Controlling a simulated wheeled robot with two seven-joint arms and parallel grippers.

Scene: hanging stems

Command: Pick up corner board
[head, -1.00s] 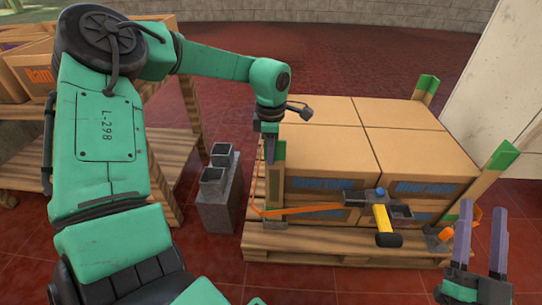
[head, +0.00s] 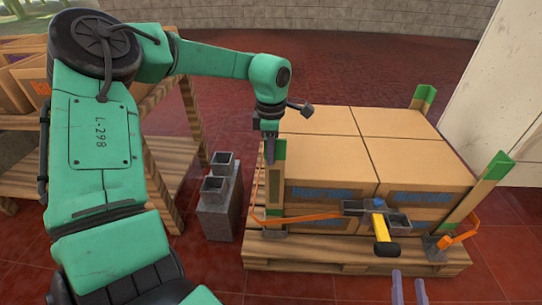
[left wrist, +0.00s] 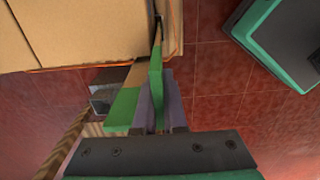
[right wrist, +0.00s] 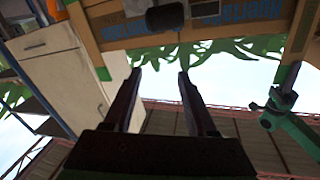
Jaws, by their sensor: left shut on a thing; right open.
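A wooden corner board with a green top (head: 278,160) stands upright at the front left corner of the stacked boxes. My left gripper (head: 270,150) is shut on its green top; in the left wrist view the fingers (left wrist: 158,105) pinch the green board (left wrist: 156,80) between them. Other green-topped corner boards stand at the front right (head: 486,181) and back right (head: 424,98). My right gripper (head: 409,288) is open and empty, low in front of the pallet; its parted fingers show in the right wrist view (right wrist: 160,76).
Cardboard boxes (head: 330,160) sit on a wooden pallet (head: 340,256). A grey block with square tubes (head: 216,205) stands left of the pallet. A wooden shelf (head: 170,165) is further left.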

